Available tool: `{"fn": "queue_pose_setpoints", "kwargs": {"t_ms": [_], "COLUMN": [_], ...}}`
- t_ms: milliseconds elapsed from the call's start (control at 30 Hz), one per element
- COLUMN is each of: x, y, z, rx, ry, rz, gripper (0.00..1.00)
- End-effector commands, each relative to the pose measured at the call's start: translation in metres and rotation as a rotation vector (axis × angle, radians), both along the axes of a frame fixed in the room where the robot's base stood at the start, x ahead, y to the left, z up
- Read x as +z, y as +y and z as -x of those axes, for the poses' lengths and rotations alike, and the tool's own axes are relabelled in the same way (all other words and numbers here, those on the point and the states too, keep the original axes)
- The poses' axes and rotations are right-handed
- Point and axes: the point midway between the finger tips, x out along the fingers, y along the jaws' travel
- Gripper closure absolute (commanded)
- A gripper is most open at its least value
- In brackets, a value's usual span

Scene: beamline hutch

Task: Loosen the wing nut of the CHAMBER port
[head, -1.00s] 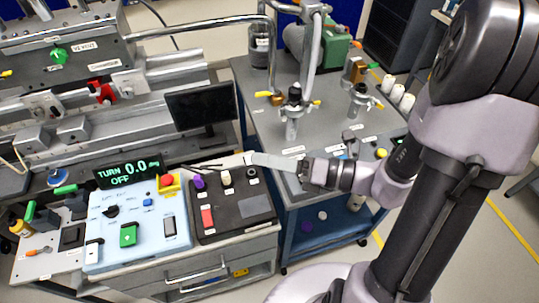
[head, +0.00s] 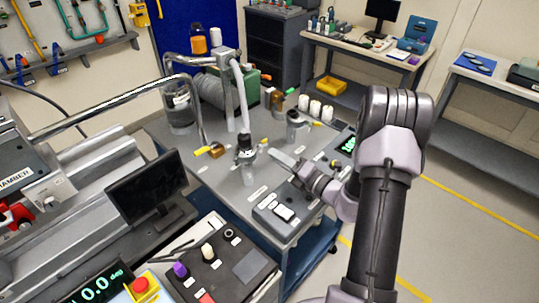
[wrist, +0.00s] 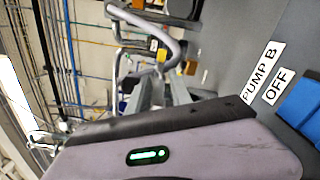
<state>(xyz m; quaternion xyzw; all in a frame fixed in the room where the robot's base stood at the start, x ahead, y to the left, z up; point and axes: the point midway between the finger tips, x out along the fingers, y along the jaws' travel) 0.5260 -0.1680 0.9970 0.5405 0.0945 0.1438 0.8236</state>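Two upright metal ports stand on the grey cart top in the head view. The nearer port (head: 247,155) has a dark clamp, a hose from above and a yellow-tipped part beside it. The farther port (head: 295,125) has no hose on it. Wing nuts are too small to make out, and the port labels are unreadable. A partly cut-off label ending in "HAMBER" (head: 17,180) is on the beamline box at the left edge. My gripper (head: 282,158) points left over the cart, just right of the nearer port and apparently apart from it. Its fingers are not clear.
A switch box (head: 285,213) sits on the cart's front part. The wrist view shows a "PUMP B" label (wrist: 262,72) and an "OFF" label (wrist: 278,87). A monitor (head: 147,187) and control panels are at left. White cylinders (head: 315,108) stand behind the farther port. Floor at right is clear.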

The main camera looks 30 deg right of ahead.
Motion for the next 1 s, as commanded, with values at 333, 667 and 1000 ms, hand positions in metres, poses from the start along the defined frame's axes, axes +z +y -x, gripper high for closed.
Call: {"fn": "queue_pose_setpoints", "kwargs": {"t_ms": [333,667,1000], "x": [0.001,0.001,0.001], "y": [0.013,0.013,0.013], "z": [-0.036,-0.035,-0.035], "rx": [0.0,0.0,0.0], "ry": [0.0,0.0,0.0], "rz": [0.0,0.0,0.0], "gripper": [0.75,1.0,1.0]}}
